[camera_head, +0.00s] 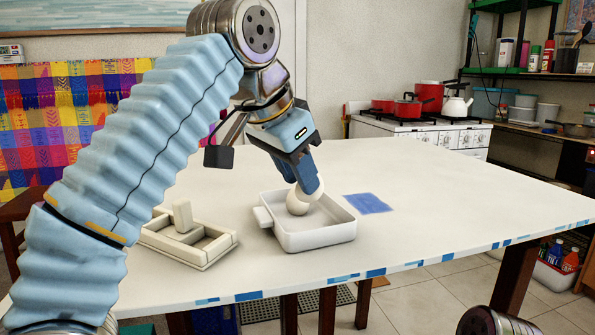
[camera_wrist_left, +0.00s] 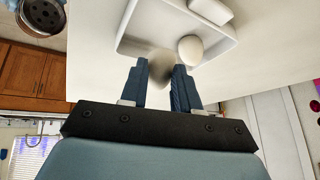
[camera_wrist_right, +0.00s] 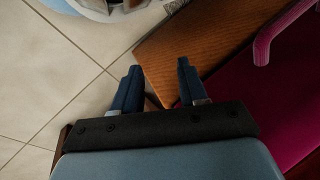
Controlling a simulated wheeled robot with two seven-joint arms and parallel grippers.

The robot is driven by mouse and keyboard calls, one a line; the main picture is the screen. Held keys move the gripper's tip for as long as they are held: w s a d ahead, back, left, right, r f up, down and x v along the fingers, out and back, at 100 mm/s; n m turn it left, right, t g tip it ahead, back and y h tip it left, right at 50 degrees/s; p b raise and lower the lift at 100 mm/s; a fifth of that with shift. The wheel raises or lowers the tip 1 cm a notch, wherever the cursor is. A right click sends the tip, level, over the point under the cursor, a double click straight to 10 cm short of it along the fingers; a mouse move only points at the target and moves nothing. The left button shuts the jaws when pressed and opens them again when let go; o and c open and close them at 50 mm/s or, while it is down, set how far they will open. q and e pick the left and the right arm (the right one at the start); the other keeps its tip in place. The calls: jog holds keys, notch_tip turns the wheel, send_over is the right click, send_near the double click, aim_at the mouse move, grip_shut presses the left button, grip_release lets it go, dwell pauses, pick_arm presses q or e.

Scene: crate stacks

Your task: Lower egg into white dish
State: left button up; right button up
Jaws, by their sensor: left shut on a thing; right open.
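The white dish (camera_head: 318,240) stands on the table, a shallow rectangular tray with a handle block on its left side. My left gripper (camera_head: 309,182) points down over the dish and is shut on a pale egg (camera_wrist_left: 161,68), blurred between the fingertips in the left wrist view. Another white egg (camera_wrist_left: 190,49) lies inside the dish beside the fingers; it also shows in the head view (camera_head: 296,205). Whether the held egg touches the dish floor, I cannot tell. My right gripper (camera_wrist_right: 153,88) is open and empty, away from the table top.
A cream divided tray (camera_head: 205,262) with an upright block stands left of the dish. A flat blue square (camera_head: 368,203) lies to its right. The table's right side is clear. Below my right gripper are a wooden surface (camera_wrist_right: 190,40), a magenta surface and floor tiles.

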pick_arm(q)
jog(key=shift+f+b, duration=1.85)
jog(key=shift+f, duration=0.25)
dwell(0.8)
grip_shut()
jog(key=shift+o, duration=0.6)
grip_release()
